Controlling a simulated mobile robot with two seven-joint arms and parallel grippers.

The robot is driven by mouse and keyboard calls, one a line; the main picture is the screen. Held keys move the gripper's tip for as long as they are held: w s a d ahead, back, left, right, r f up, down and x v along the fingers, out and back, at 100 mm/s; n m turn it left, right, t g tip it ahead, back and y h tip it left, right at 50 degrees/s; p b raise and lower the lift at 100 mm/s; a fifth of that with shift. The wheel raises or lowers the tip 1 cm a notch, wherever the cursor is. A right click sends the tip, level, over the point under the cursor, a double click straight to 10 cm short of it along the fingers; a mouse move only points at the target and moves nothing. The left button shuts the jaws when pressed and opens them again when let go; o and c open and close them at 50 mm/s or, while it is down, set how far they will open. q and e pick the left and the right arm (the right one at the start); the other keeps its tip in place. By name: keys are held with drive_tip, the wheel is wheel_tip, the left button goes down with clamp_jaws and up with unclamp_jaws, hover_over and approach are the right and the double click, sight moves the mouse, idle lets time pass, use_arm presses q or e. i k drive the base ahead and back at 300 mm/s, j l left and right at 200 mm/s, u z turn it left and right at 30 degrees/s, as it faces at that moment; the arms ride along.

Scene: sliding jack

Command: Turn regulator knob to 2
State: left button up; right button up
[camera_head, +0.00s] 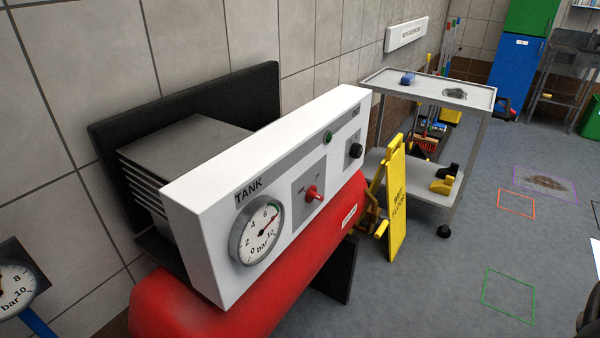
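The white control panel (190,215) sits on top of a red tank (180,305). A small black knob (354,150) is on the right part of its front face, under a label too small to read; it may be the regulator knob. Its setting and any scale marks cannot be made out. A red switch (313,193) sits mid-panel and a green button or lamp (327,137) is between the two. A round gauge (257,233) marked TANK and bar is at the left, its red needle pointing to the upper right. Neither gripper can be made out.
A yellow wet-floor sign (397,205) stands just right of the tank. Behind it is a grey trolley (425,88). Another gauge (15,285) is cut off at the lower left. A dark object (590,320) is cut off at the lower right. Grey floor (430,285) in front is mostly open.

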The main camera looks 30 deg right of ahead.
sight(355, 151)
drive_tip(key=k+z, duration=0.1)
drive_tip(key=z, duration=0.6)
drive_tip(key=i+z, duration=0.1)
drive_tip(key=z, duration=0.55)
drive_tip(key=k, duration=0.15)
drive_tip(key=k+j+u, duration=0.15)
drive_tip(key=k+u, duration=0.4)
drive_tip(key=u, duration=1.4)
drive_tip(key=l+u, duration=0.4)
drive_tip(key=l, duration=1.25)
drive_tip(key=k+l, duration=0.1)
drive_tip(key=l, duration=0.85)
